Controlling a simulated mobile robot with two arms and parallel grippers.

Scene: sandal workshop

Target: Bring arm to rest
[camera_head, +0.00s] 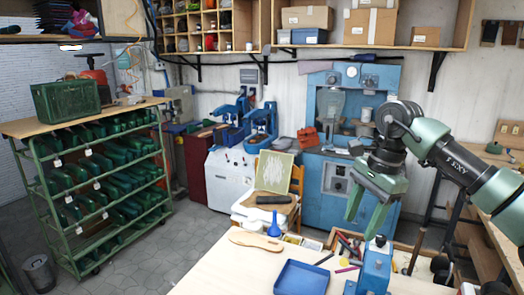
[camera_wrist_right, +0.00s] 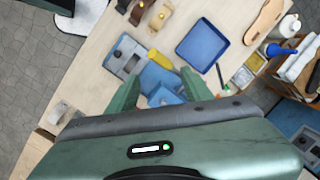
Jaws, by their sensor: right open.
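My right gripper (camera_head: 366,215) hangs in the right half of the head view, fingers pointing down and apart. It is open and empty above the workbench (camera_head: 215,265). In the right wrist view my right gripper (camera_wrist_right: 160,88) also shows its two green fingers spread, with a blue device (camera_wrist_right: 160,94) on the bench below, seen between them. That blue device (camera_head: 376,262) stands at the bench's front right in the head view. My right arm comes in from the right edge. My left gripper is not in either view.
A blue tray (camera_head: 301,278), a tan sole (camera_head: 256,241) and a blue funnel (camera_head: 274,225) are on the bench. A tool box (camera_head: 345,245) adjoins its far edge. A green shoe rack (camera_head: 95,190) stands at left. Blue machines (camera_head: 350,140) stand behind. Grey floor is clear between rack and bench.

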